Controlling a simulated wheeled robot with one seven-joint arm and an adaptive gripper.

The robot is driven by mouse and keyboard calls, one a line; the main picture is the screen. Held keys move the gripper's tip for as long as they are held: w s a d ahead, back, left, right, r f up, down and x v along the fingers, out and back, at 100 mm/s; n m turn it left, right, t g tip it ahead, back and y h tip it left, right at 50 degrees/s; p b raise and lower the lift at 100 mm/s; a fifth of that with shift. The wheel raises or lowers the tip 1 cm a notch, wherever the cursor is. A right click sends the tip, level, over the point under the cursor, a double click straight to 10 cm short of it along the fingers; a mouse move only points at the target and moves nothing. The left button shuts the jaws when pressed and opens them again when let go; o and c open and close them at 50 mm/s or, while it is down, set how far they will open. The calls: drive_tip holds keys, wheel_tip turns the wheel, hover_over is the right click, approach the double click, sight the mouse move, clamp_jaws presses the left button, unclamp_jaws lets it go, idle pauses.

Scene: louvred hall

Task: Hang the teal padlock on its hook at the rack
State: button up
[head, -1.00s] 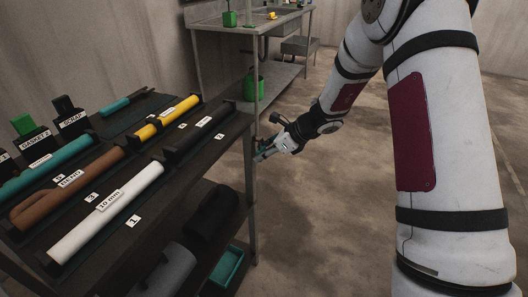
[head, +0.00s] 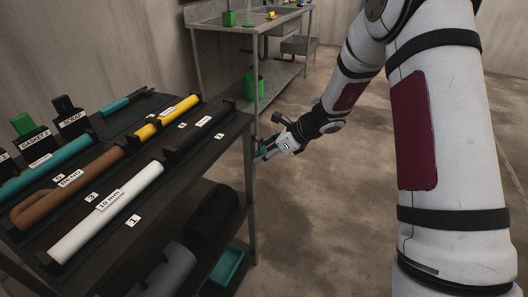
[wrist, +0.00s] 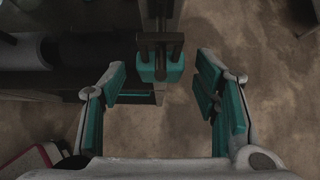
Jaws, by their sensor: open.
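The teal padlock (wrist: 168,68) shows in the wrist view, just beyond the fingertips and nearer the right finger. Its dark shackle is up against a dark bar or hook at the rack's end; whether the shackle goes round it I cannot tell. My gripper (wrist: 160,88) is open, its teal-padded fingers wide apart, with nothing between the pads. In the head view my gripper (head: 263,154) is beside the rack's right end post, below the top shelf. The padlock is not clear there.
The rack's top shelf (head: 150,214) holds labelled tubes, among them a white one (head: 107,212) and a yellow one (head: 168,118). A teal bin (head: 227,267) is on the lower shelf. A sink bench (head: 215,28) stands behind. The floor right of the rack is clear.

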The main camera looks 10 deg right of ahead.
drive_tip(key=s+d+r+p, duration=0.2)
drive_tip(key=s+d, duration=0.1)
drive_tip(key=d, duration=0.1)
drive_tip(key=shift+s+d+r, duration=0.25)
drive_tip(key=shift+d, duration=0.1)
drive_tip(key=shift+d+r, duration=0.1)
drive_tip(key=v, duration=1.1)
drive_tip(key=shift+s+d+r, duration=0.2)
drive_tip(key=shift+d, duration=0.1)
